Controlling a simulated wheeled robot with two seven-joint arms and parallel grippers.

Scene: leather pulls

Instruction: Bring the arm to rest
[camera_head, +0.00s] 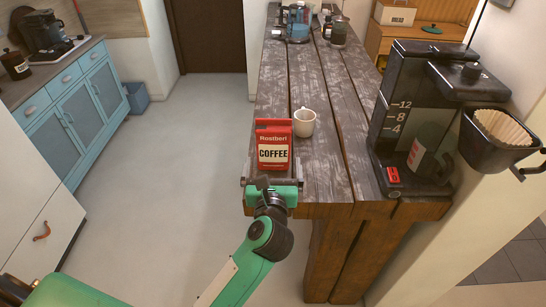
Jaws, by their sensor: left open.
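My left gripper (274,176) is open at the near end of the wooden table, its arm coming up from the lower left. Its two fingers point away from me, one to each side of the lower part of a red coffee bag (273,146). The bag stands upright on the table, its white label facing me. I cannot tell whether either finger touches it. The gripper's green body hides part of the table's front edge. My right gripper is not in view.
A white cup (304,122) stands just behind the bag, to the right. A black coffee maker (410,125) with an open filter basket (499,138) fills the table's right side. More items stand at the far end. The floor (170,190) left of the table is clear.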

